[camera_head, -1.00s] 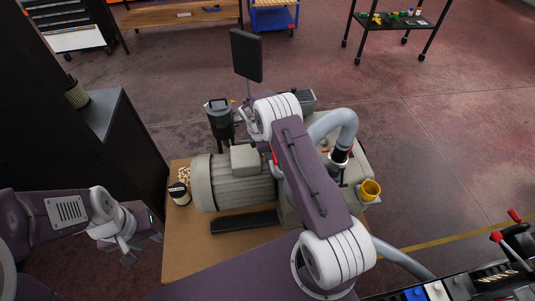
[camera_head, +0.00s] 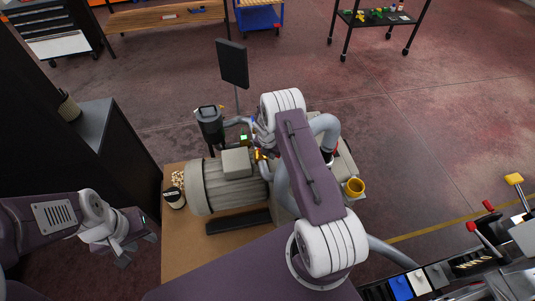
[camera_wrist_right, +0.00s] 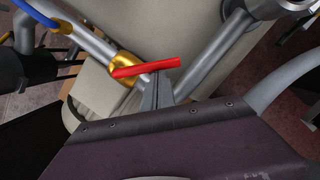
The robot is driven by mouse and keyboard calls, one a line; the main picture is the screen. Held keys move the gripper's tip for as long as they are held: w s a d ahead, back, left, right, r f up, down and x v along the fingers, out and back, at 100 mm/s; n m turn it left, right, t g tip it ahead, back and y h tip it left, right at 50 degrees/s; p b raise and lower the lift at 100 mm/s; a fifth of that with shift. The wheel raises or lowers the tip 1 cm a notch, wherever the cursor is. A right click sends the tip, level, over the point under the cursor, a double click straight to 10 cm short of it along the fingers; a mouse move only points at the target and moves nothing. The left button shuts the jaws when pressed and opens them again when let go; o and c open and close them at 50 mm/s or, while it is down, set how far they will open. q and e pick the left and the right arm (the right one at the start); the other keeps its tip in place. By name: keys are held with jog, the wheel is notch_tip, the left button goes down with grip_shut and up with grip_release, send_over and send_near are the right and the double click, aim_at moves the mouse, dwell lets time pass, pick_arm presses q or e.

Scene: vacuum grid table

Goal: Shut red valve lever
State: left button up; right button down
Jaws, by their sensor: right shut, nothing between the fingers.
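The red valve lever (camera_wrist_right: 147,67) shows in the right wrist view. It sticks out to the right from a brass valve body (camera_wrist_right: 122,62) on a slanting grey pipe and lies at an angle across that pipe. My right gripper (camera_wrist_right: 157,80) is shut and empty, its fingertips at the lever's lower edge near the free end; I cannot tell whether they touch. In the head view the brass valve (camera_head: 259,155) shows left of my right arm, which hides much of the area around it. My left gripper (camera_head: 136,250) is open and empty at the lower left, away from the machine.
A pump with a ribbed motor (camera_head: 228,188) stands on a brown board (camera_head: 178,242). A dark cabinet (camera_head: 112,115) is at the left. Pipes crowd the valve; open floor lies beyond.

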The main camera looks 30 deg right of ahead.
jog(key=shift+w+d+n+t+p, duration=0.15)
jog(key=shift+w+d+n, duration=0.05)
jog(key=shift+d+n, duration=0.35)
jog(key=shift+w+d+n+t+p, duration=0.2)
jog(key=shift+d+n, duration=0.2)
jog(key=shift+n, duration=0.25)
jog(key=shift+w+d+f+b, duration=0.1)
jog(key=shift+w+d+b, duration=0.25)
jog(key=shift+d, duration=0.1)
jog(key=shift+w+d+b, duration=0.75)
jog(key=shift+b, duration=0.25)
jog(key=shift+w+d+r, duration=0.1)
jog(key=shift+w+r, duration=0.1)
jog(key=shift+r, duration=0.05)
